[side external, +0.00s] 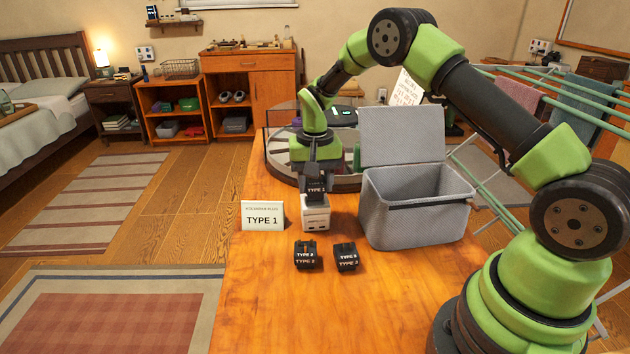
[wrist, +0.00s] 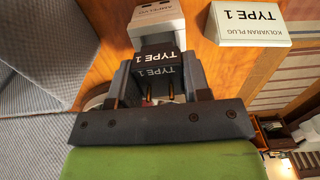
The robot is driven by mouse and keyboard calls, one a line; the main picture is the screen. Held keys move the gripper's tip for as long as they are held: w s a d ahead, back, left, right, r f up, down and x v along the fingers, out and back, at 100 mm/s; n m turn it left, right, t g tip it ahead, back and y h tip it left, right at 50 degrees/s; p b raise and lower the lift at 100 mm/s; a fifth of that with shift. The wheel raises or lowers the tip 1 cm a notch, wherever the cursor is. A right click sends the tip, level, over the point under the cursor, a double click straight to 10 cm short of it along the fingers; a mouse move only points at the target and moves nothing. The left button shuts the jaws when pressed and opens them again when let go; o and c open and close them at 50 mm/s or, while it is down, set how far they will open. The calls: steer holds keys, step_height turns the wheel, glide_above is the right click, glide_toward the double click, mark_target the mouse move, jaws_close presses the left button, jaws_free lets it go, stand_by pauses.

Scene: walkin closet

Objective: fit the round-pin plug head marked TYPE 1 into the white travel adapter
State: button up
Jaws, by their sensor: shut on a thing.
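My gripper (side external: 316,180) points straight down and is shut on the black plug head marked TYPE 1 (side external: 316,189). In the wrist view the plug head (wrist: 158,62) sits between the two dark fingers (wrist: 157,78), its label readable. Brass-coloured pins show on its palm side. The white travel adapter (side external: 316,214) stands upright on the table directly below the plug head. It also shows just beyond the plug head in the wrist view (wrist: 157,24). The two look in line and touching or nearly so; the joint between them is too small to tell whether the head is seated.
Two other black plug heads (side external: 306,255) (side external: 346,257) lie in front of the adapter. A white TYPE 1 card (side external: 262,216) stands to its left. An open grey woven box (side external: 415,217) is close on the right. A round turntable-like stand (side external: 283,165) is behind.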

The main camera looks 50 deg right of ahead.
steer(key=shift+f, duration=1.25)
stand_by(1.3)
steer(key=o, duration=1.4)
steer(key=shift+r, duration=4)
steer(key=shift+r, duration=0.1)
